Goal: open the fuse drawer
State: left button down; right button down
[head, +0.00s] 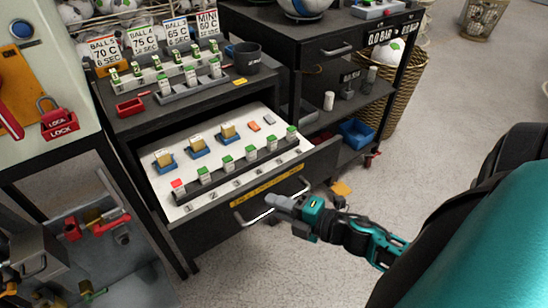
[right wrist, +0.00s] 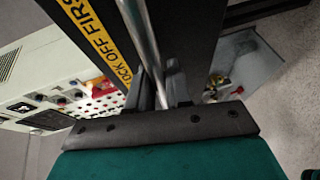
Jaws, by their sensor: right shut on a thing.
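The fuse drawer (head: 228,205) stands pulled out from the black cabinet. Its white inner panel holds a row of green-topped fuses, one red-topped piece at the left end, and blue holders with tan blocks. A yellow label strip runs along its dark front. My right gripper (head: 281,203) is at the drawer's metal handle (head: 254,218), shut on the bar. In the right wrist view the handle bar (right wrist: 139,38) runs down between the fingers (right wrist: 160,92). The gripper hides part of the handle. My left gripper is not in view.
A black shelf unit and wicker basket (head: 398,88) stand behind to the right. A lower-left grey tray (head: 130,262) holds tools.

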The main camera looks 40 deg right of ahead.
jog(key=shift+s, duration=0.2)
jog(key=c, duration=1.4)
grip_release()
jog(key=v, duration=1.3)
jog(key=shift+w+a, duration=0.1)
jog(key=shift+w, duration=0.05)
